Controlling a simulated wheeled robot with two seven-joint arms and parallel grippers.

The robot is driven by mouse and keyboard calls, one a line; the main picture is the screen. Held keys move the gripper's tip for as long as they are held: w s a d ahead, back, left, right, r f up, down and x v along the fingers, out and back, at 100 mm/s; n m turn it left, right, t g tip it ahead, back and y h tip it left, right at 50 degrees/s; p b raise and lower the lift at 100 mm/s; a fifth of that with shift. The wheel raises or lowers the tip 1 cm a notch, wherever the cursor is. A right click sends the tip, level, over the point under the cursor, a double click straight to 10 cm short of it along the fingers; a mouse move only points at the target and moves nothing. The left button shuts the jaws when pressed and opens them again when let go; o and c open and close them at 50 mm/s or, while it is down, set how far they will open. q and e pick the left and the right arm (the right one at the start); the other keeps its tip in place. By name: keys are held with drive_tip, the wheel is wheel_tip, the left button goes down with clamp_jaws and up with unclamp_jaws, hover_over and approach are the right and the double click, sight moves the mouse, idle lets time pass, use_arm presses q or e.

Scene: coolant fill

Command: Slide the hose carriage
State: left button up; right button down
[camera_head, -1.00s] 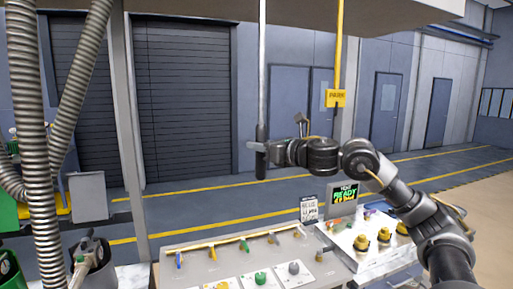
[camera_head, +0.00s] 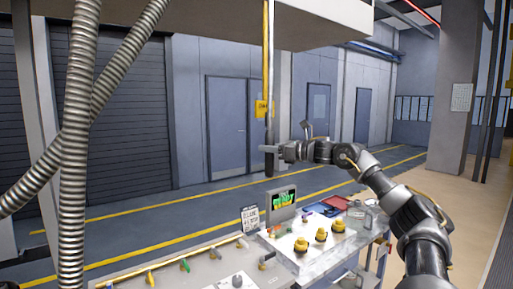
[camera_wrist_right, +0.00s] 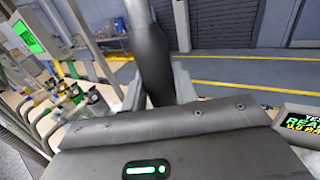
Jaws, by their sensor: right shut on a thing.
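A grey vertical rod (camera_head: 271,70) hangs from the overhead panel and ends in a dark grip (camera_head: 270,162). My right gripper (camera_head: 270,149) is shut on this grip, with its arm reaching in from the right. In the right wrist view the dark grip (camera_wrist_right: 152,60) stands between the fingers of my right gripper (camera_wrist_right: 156,92). A yellow bar with a yellow sign (camera_head: 261,108) hangs right beside the rod and partly overlaps it in the head view. Ribbed grey hoses (camera_head: 75,150) hang at the left and cross. Their carriage is not clearly visible. My left gripper is not in view.
Below is a bench (camera_head: 215,268) with coloured valves, yellow-topped knobs (camera_head: 321,235) and a small screen (camera_head: 281,203). The overhead panel (camera_head: 220,22) spans the top. The floor behind is clear up to the wall and doors.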

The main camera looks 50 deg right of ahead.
drive_tip(key=shift+s+d+r, duration=0.1)
drive_tip(key=shift+s+d, duration=0.05)
drive_tip(key=shift+d, duration=0.35)
drive_tip(key=shift+s+d, duration=0.15)
drive_tip(key=shift+d, duration=0.35)
drive_tip(key=c, duration=1.1)
unclamp_jaws()
drive_tip(key=shift+w+a, duration=0.15)
drive_tip(key=b+v, duration=0.8)
drive_tip(key=v, duration=0.2)
drive_tip(key=shift+s+b, duration=0.35)
drive_tip(key=shift+s, duration=0.05)
